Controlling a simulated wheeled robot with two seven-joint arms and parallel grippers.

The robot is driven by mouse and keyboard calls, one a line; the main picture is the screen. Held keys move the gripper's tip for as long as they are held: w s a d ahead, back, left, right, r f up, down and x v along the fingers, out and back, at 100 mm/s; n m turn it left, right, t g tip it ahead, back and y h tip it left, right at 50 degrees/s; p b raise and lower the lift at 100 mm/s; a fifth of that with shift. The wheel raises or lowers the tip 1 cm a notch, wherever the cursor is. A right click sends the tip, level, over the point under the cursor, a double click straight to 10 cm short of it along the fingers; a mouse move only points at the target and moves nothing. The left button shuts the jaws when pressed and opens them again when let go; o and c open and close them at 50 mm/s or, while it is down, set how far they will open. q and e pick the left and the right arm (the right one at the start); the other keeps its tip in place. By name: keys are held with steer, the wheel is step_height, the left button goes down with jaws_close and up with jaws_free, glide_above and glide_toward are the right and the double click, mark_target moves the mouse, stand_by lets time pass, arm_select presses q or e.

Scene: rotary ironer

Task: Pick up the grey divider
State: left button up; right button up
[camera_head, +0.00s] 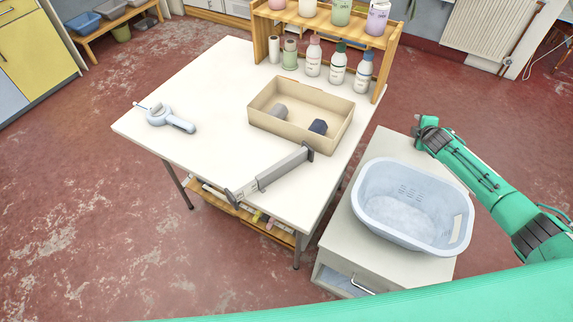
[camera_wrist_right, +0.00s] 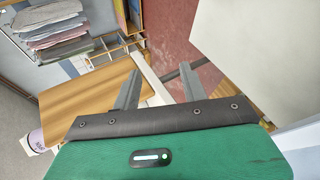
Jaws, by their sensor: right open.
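The grey divider (camera_head: 272,174) is a long bar with a wider plate at each end. It lies slantwise on the white table (camera_head: 205,85), near the table's front edge, below the tan box. My right gripper (camera_head: 425,128) is right of the table, beyond the back of the laundry basket, well apart from the divider. In the right wrist view my right gripper (camera_wrist_right: 160,85) has its two fingers spread with nothing held between them. The divider cannot be made out in that view. My left gripper is not seen.
A tan box (camera_head: 262,118) with two small dark items stands on the table. A pale blue laundry basket (camera_head: 372,210) stands on a low cabinet (camera_head: 335,235). A wooden shelf (camera_head: 325,22) with bottles is at the back. A light blue handheld tool (camera_head: 170,119) lies at left.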

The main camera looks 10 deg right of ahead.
steer(key=w+a+r+m+g, duration=0.2)
steer(key=a+r+m, duration=0.1)
steer(key=a, duration=0.4)
steer(key=w+a+r+m+g, duration=0.1)
steer(key=a+r+m+g, duration=0.15)
steer(key=a, duration=0.35)
step_height(320, 180, up, 6)
steer(key=f+n+g+y, duration=0.15)
steer(key=n+g, duration=0.55)
steer(key=n, duration=0.7)
glide_above(287, 160)
steer(key=shift+w+d+r+y, duration=0.15)
steer(key=shift+w+r+y, duration=0.1)
steer(key=shift+r+y, duration=0.25)
steer(key=shift+s+f, duration=0.15)
steer(key=shift+f, duration=0.15)
steer(key=f, duration=1.1)
steer(key=shift+a+f, duration=0.2)
steer(key=shift+f, duration=0.05)
steer(key=shift+c, duration=0.4)
